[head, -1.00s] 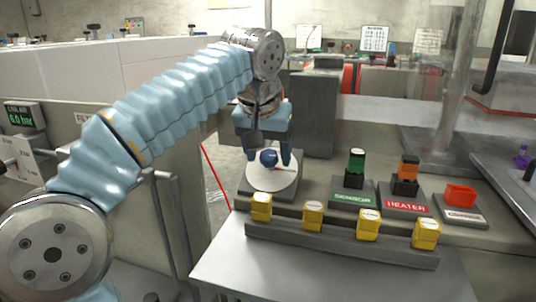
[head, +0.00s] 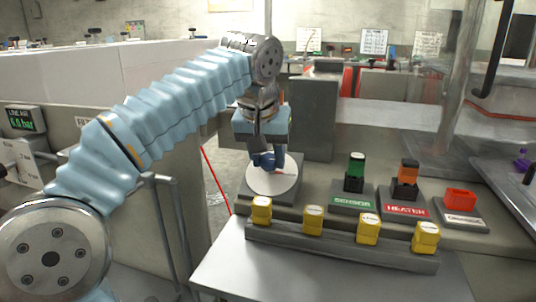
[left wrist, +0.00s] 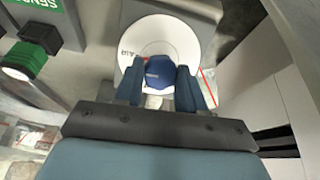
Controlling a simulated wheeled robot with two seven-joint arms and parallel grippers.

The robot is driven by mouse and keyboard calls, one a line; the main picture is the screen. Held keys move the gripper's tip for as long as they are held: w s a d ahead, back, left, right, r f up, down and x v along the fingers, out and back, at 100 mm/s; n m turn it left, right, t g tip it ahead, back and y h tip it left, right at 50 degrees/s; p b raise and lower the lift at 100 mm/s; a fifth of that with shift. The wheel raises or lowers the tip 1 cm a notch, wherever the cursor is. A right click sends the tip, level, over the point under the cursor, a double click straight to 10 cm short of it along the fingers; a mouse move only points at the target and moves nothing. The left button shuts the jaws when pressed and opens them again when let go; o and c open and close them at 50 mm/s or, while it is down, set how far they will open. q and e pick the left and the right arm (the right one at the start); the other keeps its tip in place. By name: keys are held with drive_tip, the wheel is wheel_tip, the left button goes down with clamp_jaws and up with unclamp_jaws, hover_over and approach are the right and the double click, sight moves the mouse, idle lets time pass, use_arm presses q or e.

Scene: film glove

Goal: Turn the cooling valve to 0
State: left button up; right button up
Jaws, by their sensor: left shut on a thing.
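The cooling valve is a dark blue knob (left wrist: 160,72) on a round white dial (head: 262,184). The dial sits on a grey block at the left end of the panel in the head view. A short red pointer mark shows beside the knob. My left gripper (head: 266,161) reaches down over the dial and is shut on the knob. In the left wrist view, the fingers of the left gripper (left wrist: 161,88) stand on both sides of the knob. The dial's markings are too small to read. My right gripper is not in view.
Several yellow blocks (head: 313,219) line a grey rail in front. A clear upright column (head: 458,80) stands behind at right.

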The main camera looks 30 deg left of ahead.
use_arm(q)
drive_tip(key=n, duration=0.3)
drive_tip(key=shift+a+n+h+p, duration=0.1)
drive_tip(key=shift+n+h+p, duration=0.2)
drive_tip(key=shift+n+p, duration=0.1)
drive_tip(key=n, duration=0.4)
drive_tip(key=shift+t, duration=0.4)
drive_tip(key=n, duration=0.4)
drive_tip(key=shift+s+n, duration=0.1)
drive_tip(key=shift+n, duration=0.3)
drive_tip(key=shift+n+t+h, duration=0.3)
drive_tip(key=shift+n+t, duration=0.2)
drive_tip(key=shift+n, duration=1.7)
drive_tip(key=o, duration=1.1)
drive_tip(key=shift+f, duration=0.1)
drive_tip(key=shift+c, duration=0.2)
drive_tip(key=shift+s, duration=0.1)
